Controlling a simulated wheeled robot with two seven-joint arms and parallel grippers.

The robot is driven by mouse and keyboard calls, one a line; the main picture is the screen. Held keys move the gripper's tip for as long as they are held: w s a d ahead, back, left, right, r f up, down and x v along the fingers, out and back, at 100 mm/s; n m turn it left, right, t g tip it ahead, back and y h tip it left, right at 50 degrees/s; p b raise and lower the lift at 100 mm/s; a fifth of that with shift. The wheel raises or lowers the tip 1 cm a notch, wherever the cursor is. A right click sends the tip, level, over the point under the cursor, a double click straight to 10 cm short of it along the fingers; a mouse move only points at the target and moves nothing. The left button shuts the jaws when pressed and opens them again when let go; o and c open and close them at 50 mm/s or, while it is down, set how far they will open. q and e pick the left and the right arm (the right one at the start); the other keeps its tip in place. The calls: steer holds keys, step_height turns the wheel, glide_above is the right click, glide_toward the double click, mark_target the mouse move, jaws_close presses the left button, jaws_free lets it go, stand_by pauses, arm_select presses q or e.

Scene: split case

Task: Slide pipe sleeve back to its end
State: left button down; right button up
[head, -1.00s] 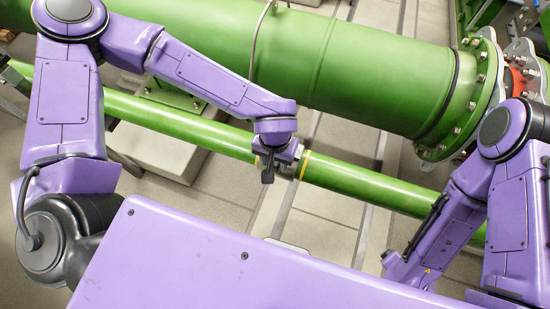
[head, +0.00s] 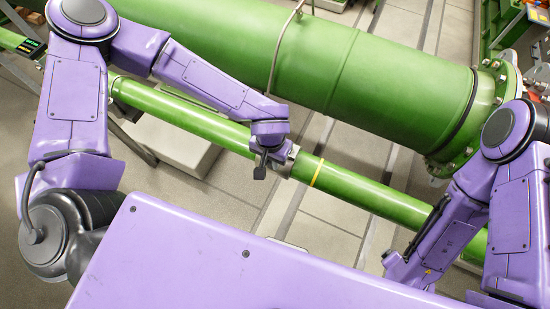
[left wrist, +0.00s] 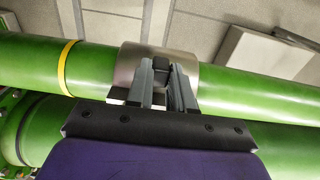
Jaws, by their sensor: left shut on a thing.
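The pipe sleeve is a silver metal collar around the thin green pipe (head: 375,196). In the left wrist view the sleeve (left wrist: 126,72) shows clearly, partly hidden by my fingers. My left gripper (head: 264,163) is shut on the sleeve. Its fingers also show in the left wrist view (left wrist: 166,82). A yellow band (head: 317,173) circles the pipe to the right of the sleeve in the head view, with bare green pipe between them. The band also shows at left in the wrist view (left wrist: 66,68). My right arm shows at the right, but its gripper does not.
A thick green pipe (head: 400,85) with a bolted flange (head: 490,105) runs behind the thin one. A thin grey rod (head: 284,40) crosses the thick pipe. A pale block (head: 170,145) stands behind the thin pipe at left.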

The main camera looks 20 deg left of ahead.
arm_select(q)
steer(key=shift+d, duration=0.15)
steer(key=c, duration=1)
jaws_free()
steer(key=shift+d, duration=0.1)
steer(key=shift+w, duration=0.1)
step_height(320, 180, up, 11)
steer(key=shift+f+b, duration=0.2)
steer(key=shift+b, duration=0.15)
